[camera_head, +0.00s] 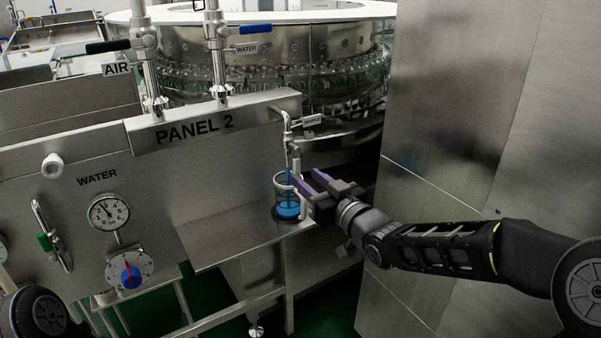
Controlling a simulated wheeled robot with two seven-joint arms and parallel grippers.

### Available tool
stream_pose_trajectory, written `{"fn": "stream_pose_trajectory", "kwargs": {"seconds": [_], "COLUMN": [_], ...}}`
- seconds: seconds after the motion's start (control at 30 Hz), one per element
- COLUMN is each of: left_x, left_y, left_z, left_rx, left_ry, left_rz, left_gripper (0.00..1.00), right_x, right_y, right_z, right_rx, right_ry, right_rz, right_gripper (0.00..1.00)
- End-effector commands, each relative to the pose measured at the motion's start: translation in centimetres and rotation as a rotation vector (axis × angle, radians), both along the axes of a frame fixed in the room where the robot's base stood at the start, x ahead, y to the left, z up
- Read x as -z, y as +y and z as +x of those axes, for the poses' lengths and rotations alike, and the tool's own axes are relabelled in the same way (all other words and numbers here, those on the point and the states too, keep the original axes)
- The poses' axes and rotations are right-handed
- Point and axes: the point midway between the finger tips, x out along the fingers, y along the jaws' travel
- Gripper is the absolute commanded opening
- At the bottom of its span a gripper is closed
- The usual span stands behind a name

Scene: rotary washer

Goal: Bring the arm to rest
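My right arm comes in from the right side. Its gripper (305,176) has two purple fingers spread apart with a visible gap and nothing seen between them. The fingers are close to the right side of a clear glass beaker (287,208) holding blue liquid. One finger overlaps the beaker's right edge in the picture; I cannot tell whether they touch. The beaker stands upright on a steel shelf (225,228), below a thin outlet pipe (288,140). My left gripper is not in view; only a dark part of mine shows at the lower left.
A steel panel marked PANEL 2 (195,129) carries a gauge (108,212) and a red-and-blue knob (131,277). Valve pipes with a black AIR handle (107,46) and blue WATER handle (252,29) rise above it. A tall steel cabinet (455,80) stands close beside my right arm.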

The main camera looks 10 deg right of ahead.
Motion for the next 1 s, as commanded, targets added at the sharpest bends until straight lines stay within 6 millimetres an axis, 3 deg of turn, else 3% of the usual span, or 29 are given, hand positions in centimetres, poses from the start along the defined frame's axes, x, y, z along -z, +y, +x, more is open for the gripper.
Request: {"fn": "stream_pose_trajectory", "kwargs": {"seconds": [0.2, 0.53, 0.67, 0.77, 0.83, 1.0], "left_x": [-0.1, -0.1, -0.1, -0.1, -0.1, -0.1], "left_y": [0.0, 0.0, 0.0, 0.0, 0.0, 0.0], "left_z": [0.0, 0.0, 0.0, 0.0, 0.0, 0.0], "left_rx": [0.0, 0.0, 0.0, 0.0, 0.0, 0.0], "left_ry": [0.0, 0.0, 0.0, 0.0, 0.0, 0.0], "left_rz": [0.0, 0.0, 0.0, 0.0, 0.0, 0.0], "left_gripper": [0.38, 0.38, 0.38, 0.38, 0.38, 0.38], "right_x": [0.0, 0.1, 1.9, 5.6, 9.4, 21.4], "right_y": [-0.8, -0.8, -1.4, -2.0, -2.1, -0.8], "right_z": [-1.8, -1.9, -1.9, -2.3, -2.9, -6.7], "right_rx": [0.001, 0.001, 0.034, 0.066, 0.086, 0.119], "right_ry": [0.0, 0.003, 0.064, 0.161, 0.256, 0.561], "right_rz": [0.0, -0.004, 0.003, 0.029, 0.053, 0.118], "right_gripper": [0.38, 0.38, 0.38, 0.38, 0.38, 0.38]}}
